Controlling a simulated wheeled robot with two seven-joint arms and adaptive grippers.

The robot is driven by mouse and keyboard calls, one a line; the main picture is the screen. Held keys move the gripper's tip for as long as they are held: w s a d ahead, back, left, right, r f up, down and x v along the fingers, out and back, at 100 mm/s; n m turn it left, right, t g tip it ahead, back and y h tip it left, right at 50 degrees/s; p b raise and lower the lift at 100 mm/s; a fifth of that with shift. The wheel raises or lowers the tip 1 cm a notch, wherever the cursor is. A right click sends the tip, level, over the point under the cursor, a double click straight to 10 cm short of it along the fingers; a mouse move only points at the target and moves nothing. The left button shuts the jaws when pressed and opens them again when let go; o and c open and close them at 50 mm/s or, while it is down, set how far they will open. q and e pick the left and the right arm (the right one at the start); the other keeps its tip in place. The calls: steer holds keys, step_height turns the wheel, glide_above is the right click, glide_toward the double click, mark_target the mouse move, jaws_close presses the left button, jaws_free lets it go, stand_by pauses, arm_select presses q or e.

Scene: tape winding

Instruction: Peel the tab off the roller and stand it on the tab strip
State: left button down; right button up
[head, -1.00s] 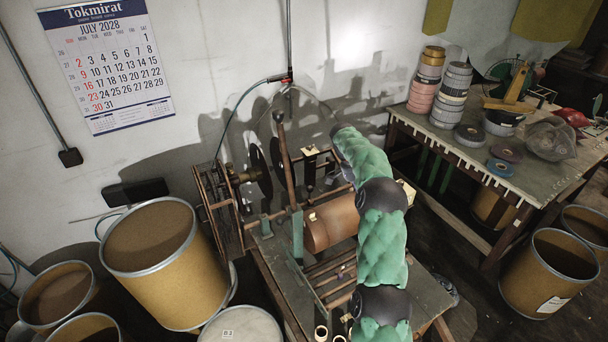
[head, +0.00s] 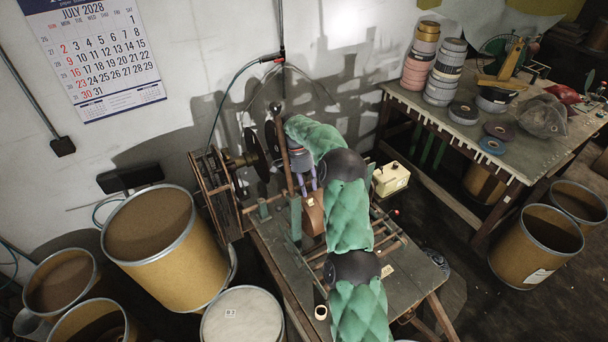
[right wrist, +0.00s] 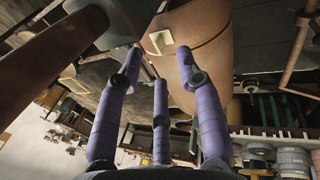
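The brown roller (head: 314,212) sits in the winding machine, mostly behind my right arm in the head view. In the right wrist view the roller (right wrist: 205,25) fills the top middle, with a small cream tab (right wrist: 161,40) flat on its surface. My right gripper (head: 308,183) is at the roller. Its three purple fingers (right wrist: 160,62) are spread, with the tab just beyond and between their tips; I cannot tell whether they touch the roller. The tab strip seems to be the row of pale tabs (head: 465,146) along the side table's front edge. My left gripper is out of view.
A cream box (head: 391,179) is on the machine bench right of my arm. Dark discs (head: 256,153) and a frame stand left of the roller. Drums (head: 160,235) stand on the floor.

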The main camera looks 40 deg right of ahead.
mark_target(308, 202)
steer(key=shift+p+x, duration=0.3)
steer(key=shift+x, duration=2)
steer(key=shift+s, duration=0.1)
jaws_close()
steer(key=shift+a, duration=0.1)
steer(key=shift+r, duration=0.45)
steer(key=shift+r+p, duration=1)
steer(key=shift+r, duration=1.1)
